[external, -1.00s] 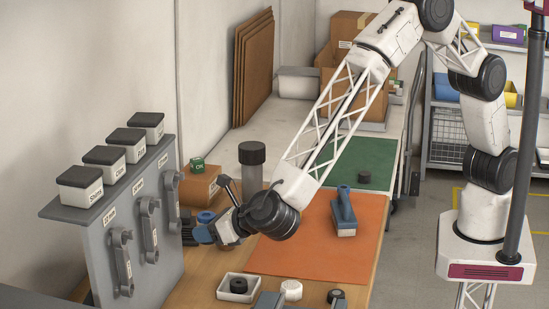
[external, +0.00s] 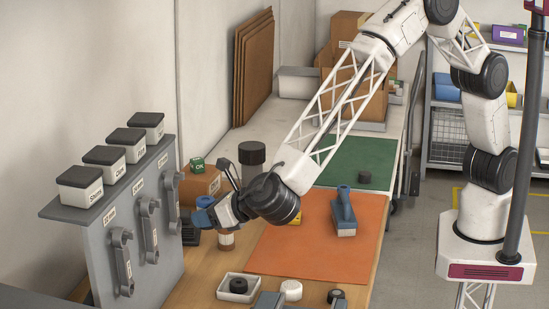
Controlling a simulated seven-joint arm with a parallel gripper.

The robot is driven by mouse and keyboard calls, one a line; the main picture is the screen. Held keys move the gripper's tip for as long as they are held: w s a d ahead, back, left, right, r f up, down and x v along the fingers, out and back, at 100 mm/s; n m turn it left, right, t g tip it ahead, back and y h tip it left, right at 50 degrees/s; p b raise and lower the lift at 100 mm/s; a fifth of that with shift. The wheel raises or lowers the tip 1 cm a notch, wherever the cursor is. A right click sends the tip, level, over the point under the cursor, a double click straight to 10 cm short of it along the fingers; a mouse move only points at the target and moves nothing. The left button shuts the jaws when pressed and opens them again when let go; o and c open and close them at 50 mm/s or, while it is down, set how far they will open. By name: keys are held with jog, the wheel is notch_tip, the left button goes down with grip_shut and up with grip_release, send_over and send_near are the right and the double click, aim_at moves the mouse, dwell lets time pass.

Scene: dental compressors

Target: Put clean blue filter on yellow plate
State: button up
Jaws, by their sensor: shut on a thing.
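My gripper (external: 204,213) is at the left side of the wooden bench, beside the grey panel and above the bench top. It is shut on a blue thing, which looks like the blue filter; the fingers hide most of it. A pale cylinder with a brown band (external: 227,239), like another filter, stands on the bench just below and right of the gripper. A small yellow thing (external: 300,218) shows at the back of the orange mat, mostly hidden behind my arm; I cannot tell whether it is the yellow plate.
The orange mat (external: 310,255) holds a blue-handled brush (external: 343,215). A white tray with a black ring (external: 238,287) and a white round part (external: 291,290) lie at the front. A dark-capped cylinder (external: 252,160) stands behind the gripper. The grey panel (external: 105,240) bounds the left.

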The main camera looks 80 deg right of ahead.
jog(key=shift+d, duration=0.1)
jog(key=s+d+m+g+h, duration=0.1)
jog(key=s+d, duration=0.3)
jog(key=d, duration=0.4)
jog(key=s+d+r+m+g+h, duration=0.1)
jog(key=s+d+m+h, duration=0.2)
jog(key=d, duration=0.6)
jog(key=s+d+r+m+g+h, duration=0.1)
jog(key=s+d+m+g+h, duration=0.1)
jog(key=s+d, duration=0.5)
jog(key=shift+d+m+h, duration=0.6)
jog(key=shift+d, duration=0.35)
jog(key=shift+r, duration=0.1)
send_over(290, 217)
jog(key=d, duration=0.1)
jog(key=shift+w+d+f, duration=0.1)
jog(key=shift+f, duration=1.5)
jog(key=shift+d+f, duration=0.1)
jog(key=shift+f, duration=1.45)
jog(key=shift+f, duration=1.9)
jog(key=shift+f, duration=0.1)
